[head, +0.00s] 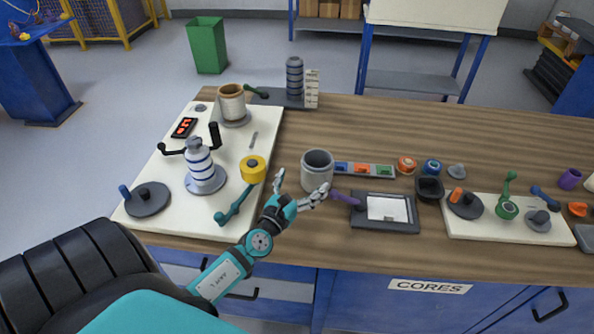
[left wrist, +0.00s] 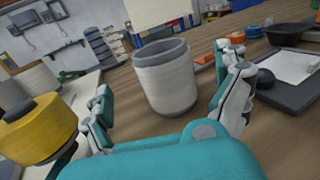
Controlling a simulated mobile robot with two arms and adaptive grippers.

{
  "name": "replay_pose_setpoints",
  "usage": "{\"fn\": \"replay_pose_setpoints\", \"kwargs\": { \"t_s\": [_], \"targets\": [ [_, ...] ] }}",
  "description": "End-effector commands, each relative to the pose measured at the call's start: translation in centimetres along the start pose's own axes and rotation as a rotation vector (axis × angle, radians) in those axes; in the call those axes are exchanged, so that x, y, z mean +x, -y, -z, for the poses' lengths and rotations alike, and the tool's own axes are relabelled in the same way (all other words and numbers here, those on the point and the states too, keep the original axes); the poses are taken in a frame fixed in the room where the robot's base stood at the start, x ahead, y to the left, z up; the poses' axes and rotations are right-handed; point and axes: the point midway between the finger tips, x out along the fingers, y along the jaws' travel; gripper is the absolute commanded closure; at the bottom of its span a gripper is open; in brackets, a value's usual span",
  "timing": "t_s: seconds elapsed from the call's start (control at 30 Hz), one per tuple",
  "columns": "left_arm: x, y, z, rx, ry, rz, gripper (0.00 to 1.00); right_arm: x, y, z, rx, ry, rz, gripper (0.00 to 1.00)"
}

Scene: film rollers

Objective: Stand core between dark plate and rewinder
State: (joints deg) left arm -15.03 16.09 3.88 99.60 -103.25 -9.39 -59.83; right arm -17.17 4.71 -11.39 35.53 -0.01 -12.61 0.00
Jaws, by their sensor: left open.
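The core, a hollow light-grey cylinder (head: 317,171) with a dark inside, stands upright on the wooden table. It shows in the middle of the left wrist view (left wrist: 166,82). My left gripper (head: 303,182) is open at its near side, with one finger to each side and no clear grip. A dark plate (head: 385,226) with a white sheet lies right of the core. A white-based machine with cranks and spools (head: 222,145), which looks like the rewinder, is left of it. A smaller white-based unit with a green crank (head: 481,228) stands farther right. My right gripper is not seen.
A yellow roll (head: 253,169) is close left of my gripper. A tray of coloured pieces (head: 366,169) lies behind right of the core. A purple-handled tool (head: 345,198) lies by the plate's left edge. Another dark base with a grey stack (head: 294,76) is at the back.

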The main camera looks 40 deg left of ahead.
Motion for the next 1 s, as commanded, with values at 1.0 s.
{"fn": "replay_pose_setpoints", "kwargs": {
  "t_s": [1.0],
  "targets": [
    [-3.0,0.0,0.0,0.000,0.000,0.000,0.00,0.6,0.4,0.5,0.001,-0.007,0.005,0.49]
  ]
}}
